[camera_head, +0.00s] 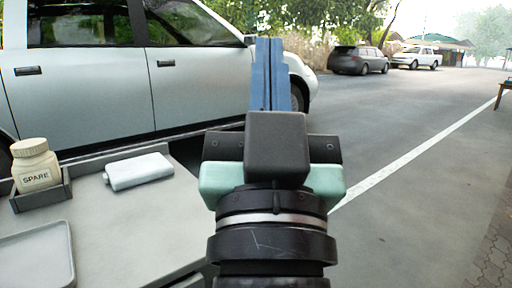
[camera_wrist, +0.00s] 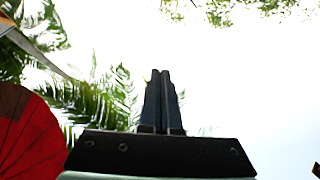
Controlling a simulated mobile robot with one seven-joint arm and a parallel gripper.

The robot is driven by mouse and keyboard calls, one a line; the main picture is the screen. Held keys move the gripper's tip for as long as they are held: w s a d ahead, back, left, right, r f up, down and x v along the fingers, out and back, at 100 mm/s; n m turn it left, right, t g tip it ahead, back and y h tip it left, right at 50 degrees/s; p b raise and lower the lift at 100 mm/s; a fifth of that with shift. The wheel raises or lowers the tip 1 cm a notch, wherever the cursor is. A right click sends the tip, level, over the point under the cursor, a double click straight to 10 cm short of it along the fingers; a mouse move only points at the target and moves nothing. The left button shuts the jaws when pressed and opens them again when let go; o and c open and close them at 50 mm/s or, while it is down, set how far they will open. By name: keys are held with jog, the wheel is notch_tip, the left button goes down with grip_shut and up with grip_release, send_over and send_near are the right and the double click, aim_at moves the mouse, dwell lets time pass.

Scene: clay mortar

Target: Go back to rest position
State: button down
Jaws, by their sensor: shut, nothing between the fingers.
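My gripper (camera_head: 270,48) is raised in the middle of the head view, with its two blue fingers pressed together and nothing between them. It points up and away, to the right of the grey work surface (camera_head: 150,232). In the wrist view my gripper (camera_wrist: 160,74) is also shut, seen against bright sky and palm leaves. My gripper touches nothing that I can see.
On the grey surface are a jar marked SPARE (camera_head: 36,166) in a dark holder (camera_head: 42,196), a white flat object (camera_head: 138,171) and a grey tray (camera_head: 36,256). A silver pickup (camera_head: 100,85) stands behind. Open road lies to the right. A red round shape (camera_wrist: 30,135) shows in the wrist view.

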jog(key=s+a+r+n+t+y, duration=0.1)
jog(key=s+r+t, duration=0.1)
jog(key=s+r, duration=0.4)
notch_tip(320, 180, up, 36)
jog(key=w+p, duration=0.1)
jog(key=p, duration=3.7)
jog(key=shift+w+r, duration=0.15)
jog(key=shift+w, duration=0.25)
jog(key=shift+a, duration=0.2)
